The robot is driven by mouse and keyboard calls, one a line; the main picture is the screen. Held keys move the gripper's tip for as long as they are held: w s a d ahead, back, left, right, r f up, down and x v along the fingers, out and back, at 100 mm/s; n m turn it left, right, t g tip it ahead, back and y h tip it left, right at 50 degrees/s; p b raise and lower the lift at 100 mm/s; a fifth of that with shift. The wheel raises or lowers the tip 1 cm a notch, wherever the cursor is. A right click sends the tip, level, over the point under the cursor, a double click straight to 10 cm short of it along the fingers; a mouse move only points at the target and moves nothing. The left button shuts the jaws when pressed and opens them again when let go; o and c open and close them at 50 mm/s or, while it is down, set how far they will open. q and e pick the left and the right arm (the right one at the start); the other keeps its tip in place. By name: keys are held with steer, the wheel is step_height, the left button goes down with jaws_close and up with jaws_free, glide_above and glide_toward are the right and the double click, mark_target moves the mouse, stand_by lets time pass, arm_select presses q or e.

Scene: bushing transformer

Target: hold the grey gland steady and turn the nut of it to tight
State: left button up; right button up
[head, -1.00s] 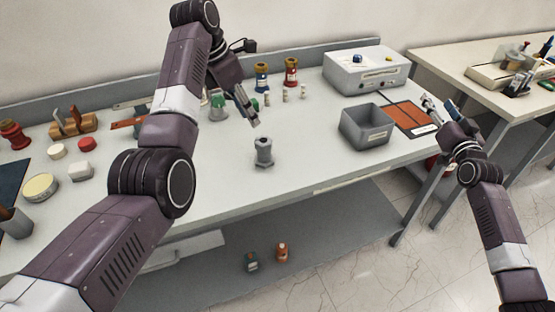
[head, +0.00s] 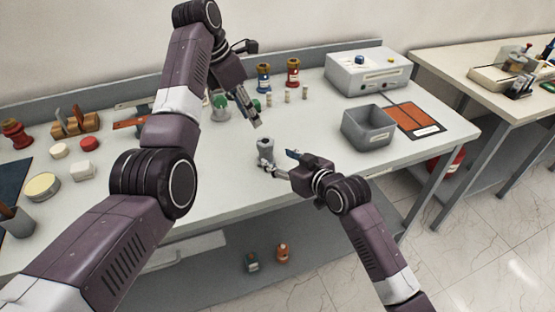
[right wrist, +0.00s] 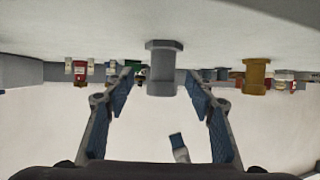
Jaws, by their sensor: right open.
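The grey gland (head: 265,147) stands upright on the bench near its front edge in the head view. In the right wrist view, which shows the bench upside down at the top, the gland (right wrist: 163,68) is between the blue-padded fingertips. My right gripper (head: 277,162) is open, with a gap on each side of the gland, and partly hides its lower part in the head view. My left gripper (head: 252,112) hangs above and behind the gland, apart from it and pointing down. Its finger gap is too small to judge. The nut cannot be told apart clearly.
A grey bin (head: 368,127) stands to the right, beside an orange mat (head: 413,118) and a grey instrument box (head: 367,72). Blue (head: 264,78) and red (head: 292,73) bushings and small pegs stand behind the gland. The bench between gland and bin is clear.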

mark_target(270, 156)
steer(key=shift+a+f, duration=0.1)
steer(key=shift+a, duration=0.2)
steer(key=shift+w+a+f, duration=0.1)
steer(key=shift+w+a, duration=0.1)
steer(key=shift+w, duration=0.1)
steer(key=shift+x, duration=3.35)
